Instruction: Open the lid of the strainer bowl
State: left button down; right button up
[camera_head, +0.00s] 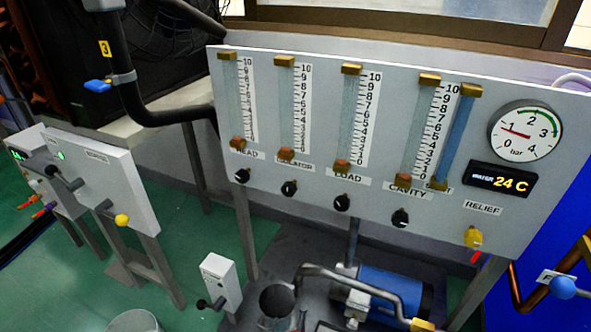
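A grey cylinder (277,306) with a dark round top stands at the bottom of the view, left of the blue pump motor (395,293). It may be the strainer bowl, but no label shows on it. I cannot tell whether its dark top is a lid or an opening. A bent metal pipe (370,283) passes close to its right side. The lower part of the cylinder is cut off by the picture edge. Neither of my grippers is in view.
A grey panel (385,210) with flow tubes, black knobs, a gauge (524,131) and a yellow relief knob (473,238) stands behind. A small box with a black lever (220,283) is left of the cylinder. A bucket (133,322) sits lower left. Green floor (185,240) is clear between.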

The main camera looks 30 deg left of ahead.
aim_at(276, 302)
jog(key=u, duration=1.25)
